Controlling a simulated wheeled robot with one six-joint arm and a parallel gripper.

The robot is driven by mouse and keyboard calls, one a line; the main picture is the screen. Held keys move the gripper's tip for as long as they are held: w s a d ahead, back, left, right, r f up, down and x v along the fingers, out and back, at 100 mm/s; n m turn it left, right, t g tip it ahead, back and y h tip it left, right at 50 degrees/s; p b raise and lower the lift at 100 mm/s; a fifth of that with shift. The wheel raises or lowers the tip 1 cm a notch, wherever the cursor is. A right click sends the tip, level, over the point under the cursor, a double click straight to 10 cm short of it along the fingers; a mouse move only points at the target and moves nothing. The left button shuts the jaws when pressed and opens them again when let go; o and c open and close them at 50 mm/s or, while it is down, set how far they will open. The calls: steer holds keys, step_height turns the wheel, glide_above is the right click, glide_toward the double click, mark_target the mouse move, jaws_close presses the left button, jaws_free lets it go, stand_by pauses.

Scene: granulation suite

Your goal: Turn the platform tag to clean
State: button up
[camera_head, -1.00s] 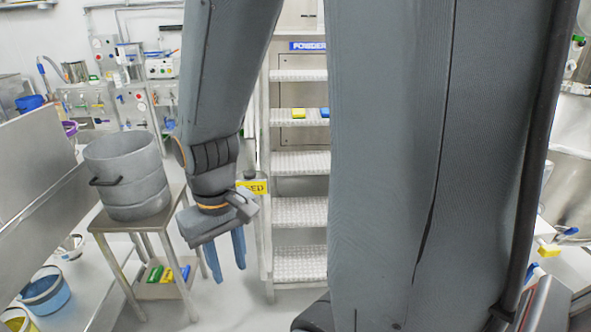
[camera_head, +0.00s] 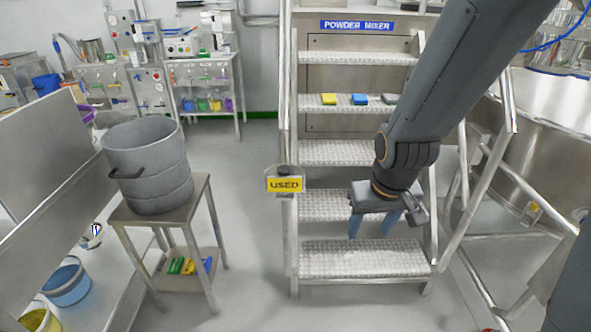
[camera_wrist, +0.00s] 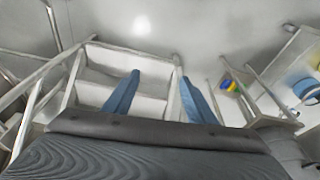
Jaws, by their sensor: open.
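The platform tag (camera_head: 285,184) is a small plate with a yellow face reading "USED". It hangs on the left post of the metal steps, in the head view. My gripper (camera_head: 375,228) is open and empty, to the right of the tag and in front of the lower treads. It points down, apart from the tag. In the wrist view its two blue fingers (camera_wrist: 163,100) stand apart with nothing between them. I cannot pick out the tag in the wrist view.
The steps (camera_head: 365,258) lead up to a "POWDER MIXER" sign (camera_head: 357,25). Coloured blocks lie on an upper tread. A grey pot (camera_head: 148,165) stands on a small metal table (camera_head: 193,200) at left. The floor between table and steps is clear.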

steer(key=w+a+f+n+t+y, duration=0.1)
steer(key=w+a+f+t, duration=0.15)
steer(key=w, duration=0.45)
steer(key=w+a+f+n+t+y, duration=0.1)
steer(key=w+a+t, duration=0.2)
steer(key=w, duration=0.3)
steer(key=n+t+y+b, duration=0.1)
steer(key=n+t+y, duration=0.1)
steer(key=t+y, duration=0.5)
glide_toward(287, 174)
steer(key=shift+t+h, duration=0.35)
steer(key=shift+h, duration=0.35)
steer(key=x, duration=0.4)
steer(key=shift+s+a+f, duration=0.1)
steer(key=shift+a, duration=0.3)
steer(key=p+x, duration=0.1)
steer(key=x, duration=0.6)
steer(key=shift+w+a, duration=0.1)
steer(key=shift+w, duration=0.2)
steer(key=shift+c, duration=0.2)
steer(key=c, duration=1)
